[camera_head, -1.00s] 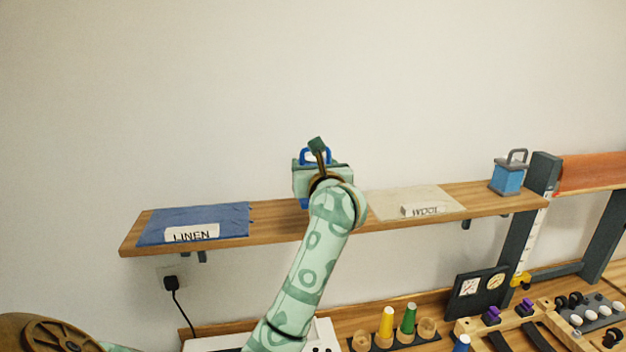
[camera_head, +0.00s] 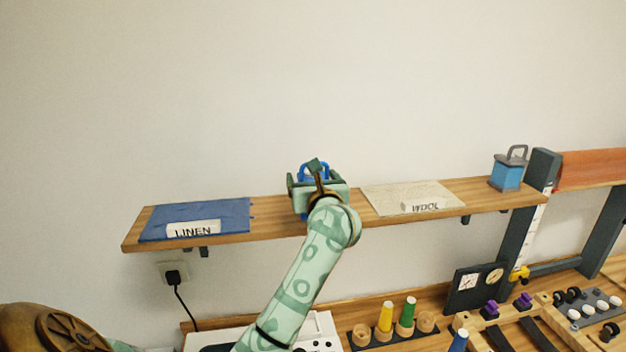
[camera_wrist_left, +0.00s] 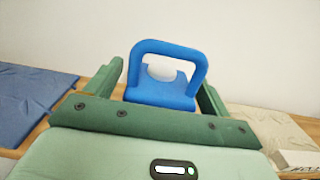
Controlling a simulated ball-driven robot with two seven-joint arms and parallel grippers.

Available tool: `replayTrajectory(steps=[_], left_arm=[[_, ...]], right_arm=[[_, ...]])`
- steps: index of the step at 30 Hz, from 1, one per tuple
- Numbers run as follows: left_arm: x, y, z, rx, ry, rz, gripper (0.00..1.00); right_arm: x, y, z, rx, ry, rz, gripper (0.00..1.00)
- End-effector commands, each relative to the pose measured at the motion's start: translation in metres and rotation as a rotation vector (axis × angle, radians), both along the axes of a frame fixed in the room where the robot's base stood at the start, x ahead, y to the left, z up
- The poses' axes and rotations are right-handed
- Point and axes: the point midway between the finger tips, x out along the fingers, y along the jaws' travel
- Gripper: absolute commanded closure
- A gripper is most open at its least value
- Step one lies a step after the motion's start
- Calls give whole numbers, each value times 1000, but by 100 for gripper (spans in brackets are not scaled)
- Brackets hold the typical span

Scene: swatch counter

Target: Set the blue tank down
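The blue tank (camera_head: 303,170), with its blue loop handle, stands upright on the wooden wall shelf (camera_head: 270,220), between the blue linen swatch (camera_head: 215,214) and the pale wool swatch (camera_head: 390,196). My left gripper (camera_head: 318,185) is in front of it and hides most of its body in the head view. In the left wrist view, the tank (camera_wrist_left: 160,92) is between two green fingers (camera_wrist_left: 160,88). The fingers are spread, with a narrow gap beside the tank. The tank's base is hidden. My right gripper is in neither view.
A second tank, lighter blue with a grey handle (camera_head: 507,172), stands at the shelf's right end, near a dark upright post (camera_head: 541,175). Below are a dark gauge panel (camera_head: 476,290) and a rack of coloured cones (camera_head: 386,318). The wall above the shelf is clear.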

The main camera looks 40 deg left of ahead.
Motion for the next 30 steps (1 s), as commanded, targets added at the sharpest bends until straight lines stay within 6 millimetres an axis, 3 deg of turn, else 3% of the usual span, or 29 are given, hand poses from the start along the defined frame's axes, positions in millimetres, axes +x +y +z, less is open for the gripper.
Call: replayTrajectory(steps=[7,21,30], left_arm=[[-2,-3,4,-1,-1,-1,18],[-63,-80,1,-3,-1,-2,18],[-75,-94,3,0,0,0,18]], right_arm=[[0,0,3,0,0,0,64],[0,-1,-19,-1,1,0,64],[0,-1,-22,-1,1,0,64]])
